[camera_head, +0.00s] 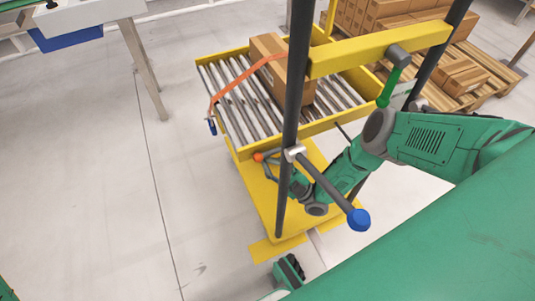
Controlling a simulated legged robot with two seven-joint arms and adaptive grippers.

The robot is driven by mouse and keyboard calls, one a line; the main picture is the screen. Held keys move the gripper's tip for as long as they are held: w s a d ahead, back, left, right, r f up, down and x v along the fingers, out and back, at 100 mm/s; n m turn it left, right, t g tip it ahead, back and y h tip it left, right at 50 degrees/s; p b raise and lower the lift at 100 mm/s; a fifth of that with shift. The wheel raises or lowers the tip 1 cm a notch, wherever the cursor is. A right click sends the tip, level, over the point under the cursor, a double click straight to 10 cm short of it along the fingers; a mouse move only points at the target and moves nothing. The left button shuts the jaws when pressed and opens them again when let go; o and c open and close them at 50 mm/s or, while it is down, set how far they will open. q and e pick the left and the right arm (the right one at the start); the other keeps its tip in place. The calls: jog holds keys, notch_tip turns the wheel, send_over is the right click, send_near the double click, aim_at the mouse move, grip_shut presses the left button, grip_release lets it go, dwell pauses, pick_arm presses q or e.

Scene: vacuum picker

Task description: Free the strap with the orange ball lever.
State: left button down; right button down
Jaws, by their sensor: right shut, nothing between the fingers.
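The orange ball lever (258,156) sits at the front edge of the yellow roller cart, low and left of the dark upright post. My right gripper (271,160) is shut and empty, with its fingertips right beside the orange ball; I cannot tell whether they touch. The post partly hides this gripper's wrist. The orange strap (235,83) runs from the cart's left edge up and over the cardboard box (271,57), and looks taut. My left gripper is not seen.
A dark bar with a blue ball end (358,219) is clamped to the post and juts toward me. A yellow crossbar (380,48) spans the posts above. Pallets of boxes (455,80) stand behind. The floor (80,170) on the left is clear.

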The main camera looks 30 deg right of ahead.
aim_at(268, 151)
dwell(0.6)
jog(key=shift+r+p, duration=0.4)
jog(key=shift+r, duration=0.1)
jog(key=shift+r, duration=0.15)
jog(key=shift+w+r+p, duration=0.15)
jog(key=shift+r+p, duration=0.45)
jog(key=shift+r, duration=0.15)
dwell(0.3)
jog(key=shift+r, duration=0.1)
jog(key=shift+a+r+p, duration=0.1)
jog(key=shift+r+p, duration=2.1)
jog(key=shift+r, duration=0.15)
dwell(1.8)
